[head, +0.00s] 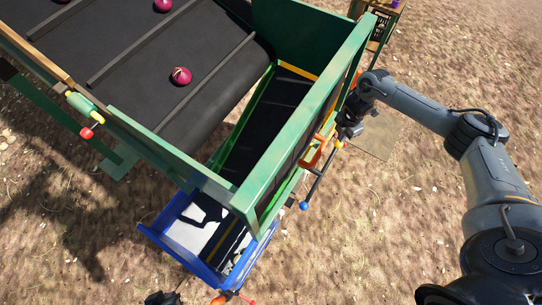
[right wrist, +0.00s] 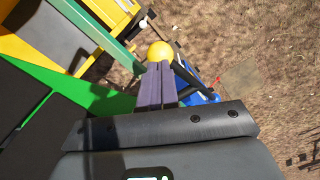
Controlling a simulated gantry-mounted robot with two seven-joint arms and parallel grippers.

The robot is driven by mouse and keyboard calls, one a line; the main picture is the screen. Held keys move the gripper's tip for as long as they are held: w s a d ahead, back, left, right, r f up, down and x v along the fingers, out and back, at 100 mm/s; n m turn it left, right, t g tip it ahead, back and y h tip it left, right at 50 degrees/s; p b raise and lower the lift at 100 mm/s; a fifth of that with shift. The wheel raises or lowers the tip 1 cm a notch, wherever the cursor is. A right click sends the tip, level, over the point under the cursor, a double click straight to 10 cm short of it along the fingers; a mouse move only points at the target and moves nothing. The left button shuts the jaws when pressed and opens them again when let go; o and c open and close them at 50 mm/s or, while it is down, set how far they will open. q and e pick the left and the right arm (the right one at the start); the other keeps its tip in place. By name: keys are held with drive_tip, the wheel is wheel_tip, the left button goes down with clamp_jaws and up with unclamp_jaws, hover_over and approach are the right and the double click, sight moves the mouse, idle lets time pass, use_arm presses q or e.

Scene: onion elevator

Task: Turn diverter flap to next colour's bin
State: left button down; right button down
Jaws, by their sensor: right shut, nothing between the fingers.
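In the head view, the green-walled chute (head: 290,135) stands at the conveyor's end, with a dark sloped surface inside. I cannot tell which part is the diverter flap. On its right outer side, a dark rod (head: 316,184) has a blue ball (head: 304,205) at its lower end and a yellow ball (head: 339,144) near its upper end. My right gripper (head: 345,130) is beside the yellow ball. In the right wrist view, my right gripper (right wrist: 156,72) is shut and empty, its tips close to a yellow ball (right wrist: 160,53); contact is unclear. My left gripper is not clearly visible.
A blue-framed bin (head: 207,240) sits below the chute's lower end. Red onions (head: 181,76) lie on the black slatted conveyor (head: 150,55). An orange bracket (head: 314,151) juts from the chute's side. Open dry ground lies to the right, around my right arm.

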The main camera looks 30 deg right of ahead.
sight(338, 145)
idle(0.3)
drive_tip(key=shift+f, duration=0.1)
drive_tip(key=shift+f+b, duration=0.35)
drive_tip(key=shift+f, duration=0.05)
drive_tip(key=shift+f+b, duration=1.1)
drive_tip(key=shift+f, duration=0.4)
drive_tip(key=shift+a+f+b, duration=0.1)
drive_tip(key=shift+f+b, duration=0.8)
drive_tip(key=shift+f, duration=0.45)
drive_tip(key=shift+f+b, duration=1.8)
drive_tip(key=shift+f, duration=0.65)
